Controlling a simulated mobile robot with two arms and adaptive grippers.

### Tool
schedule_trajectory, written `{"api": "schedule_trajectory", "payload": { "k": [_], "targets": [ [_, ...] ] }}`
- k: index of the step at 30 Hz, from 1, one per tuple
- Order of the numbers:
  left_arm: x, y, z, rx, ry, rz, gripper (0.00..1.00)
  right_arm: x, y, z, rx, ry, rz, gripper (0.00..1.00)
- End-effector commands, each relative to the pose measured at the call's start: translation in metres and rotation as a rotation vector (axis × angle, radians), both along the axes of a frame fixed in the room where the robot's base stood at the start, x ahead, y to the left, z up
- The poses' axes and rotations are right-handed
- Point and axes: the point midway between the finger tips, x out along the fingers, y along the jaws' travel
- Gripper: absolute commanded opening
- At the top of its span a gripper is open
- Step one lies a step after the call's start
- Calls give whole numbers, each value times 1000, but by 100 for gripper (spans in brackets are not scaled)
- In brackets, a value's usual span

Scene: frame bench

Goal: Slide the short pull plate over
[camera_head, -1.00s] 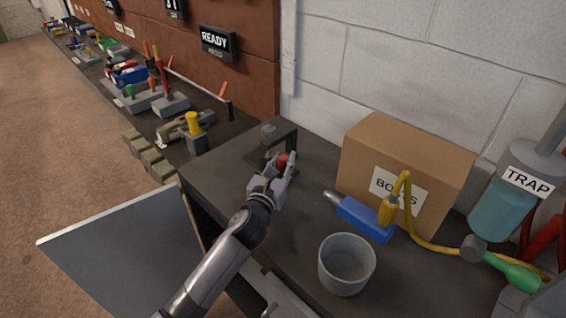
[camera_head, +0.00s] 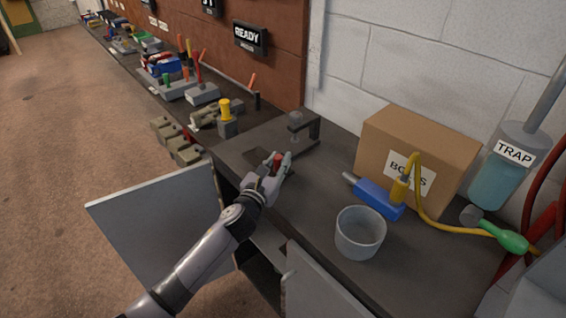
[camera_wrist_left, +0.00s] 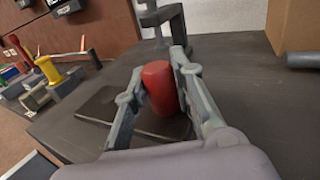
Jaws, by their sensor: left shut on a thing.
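The pull plate, a thin dark plate (camera_wrist_left: 98,104), lies flat on the bench top. Its red knob (camera_wrist_left: 160,88) stands upright between the fingers of my left gripper (camera_wrist_left: 157,80), which is shut on it. In the head view, the left gripper (camera_head: 277,163) covers much of the red knob, and only a dark patch of the plate (camera_head: 258,154) shows beside it. A grey bracket-like stand (camera_head: 302,128) is on the bench just behind the gripper, apart from the knob. My right gripper is not in view.
A grey cup (camera_head: 360,236), a blue tool (camera_head: 378,197) with a yellow cord and a cardboard box (camera_head: 415,143) stand to the right. A yellow-topped post (camera_head: 226,112) and several fixtures line the bench at left. Open cabinet doors (camera_head: 150,220) hang below the front edge.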

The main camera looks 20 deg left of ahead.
Motion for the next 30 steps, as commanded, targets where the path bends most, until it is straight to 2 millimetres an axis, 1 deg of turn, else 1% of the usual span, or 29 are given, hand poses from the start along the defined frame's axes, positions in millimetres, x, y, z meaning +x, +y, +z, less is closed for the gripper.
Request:
{"api": "schedule_trajectory", "payload": {
  "k": [1, 12, 13, 23, 30],
  "targets": [
    [1, 1, 5, 1, -9, -2, 0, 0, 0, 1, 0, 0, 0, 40],
    [1, 2, 6, -1, -11, -3, 0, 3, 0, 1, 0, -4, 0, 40],
    [1, 2, 6, -1, -11, -3, 24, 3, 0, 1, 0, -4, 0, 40],
    [1, 2, 3, -1, -6, -2, 46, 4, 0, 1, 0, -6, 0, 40],
    [1, 2, 2, -1, -4, -2, 46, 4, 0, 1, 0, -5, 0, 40]
  ]
}}
